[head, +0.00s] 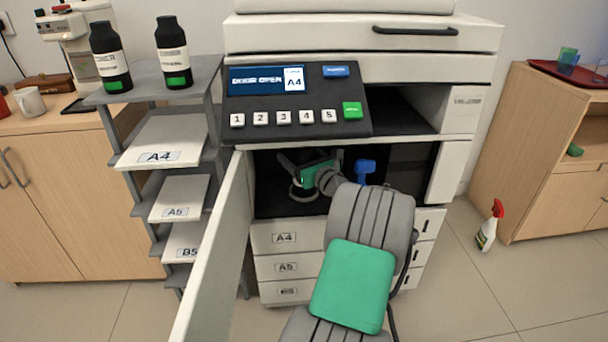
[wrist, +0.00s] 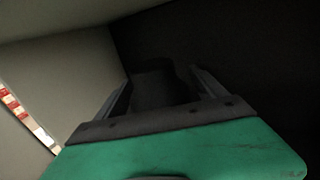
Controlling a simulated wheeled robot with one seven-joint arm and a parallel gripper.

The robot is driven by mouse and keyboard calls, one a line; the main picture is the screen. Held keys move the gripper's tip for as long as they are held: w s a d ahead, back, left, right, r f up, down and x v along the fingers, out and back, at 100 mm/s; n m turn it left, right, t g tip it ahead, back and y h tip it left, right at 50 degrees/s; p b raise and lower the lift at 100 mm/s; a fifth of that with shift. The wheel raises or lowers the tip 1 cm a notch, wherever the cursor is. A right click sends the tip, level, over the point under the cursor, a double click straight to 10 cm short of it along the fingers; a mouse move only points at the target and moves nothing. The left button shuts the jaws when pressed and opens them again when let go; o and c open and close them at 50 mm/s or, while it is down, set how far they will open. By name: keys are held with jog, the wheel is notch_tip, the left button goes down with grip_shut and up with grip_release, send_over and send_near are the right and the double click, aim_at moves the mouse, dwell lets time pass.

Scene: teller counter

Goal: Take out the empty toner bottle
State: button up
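The copier's front door (head: 215,255) stands open, and its panel (head: 298,100) reads "DOOR OPEN". My gripper (head: 287,178) is inside the dark bay behind the door. In the wrist view its two fingers (wrist: 165,88) stand apart with a dark, rounded shape (wrist: 160,82) between them. This may be the end of the toner bottle, but it is too dark to be sure or to see contact. A blue lever (head: 365,168) shows in the bay, right of my wrist. Two black toner bottles with green bands, left (head: 110,58) and right (head: 173,54), stand upright on the side rack.
The grey rack (head: 213,82) with paper trays stands left of the open door. Paper drawers (head: 287,236) lie below the bay. A spray bottle (head: 490,226) stands on the floor to the right, near a wooden cabinet (head: 545,150).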

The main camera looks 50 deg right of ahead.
jog(key=c, duration=1.7)
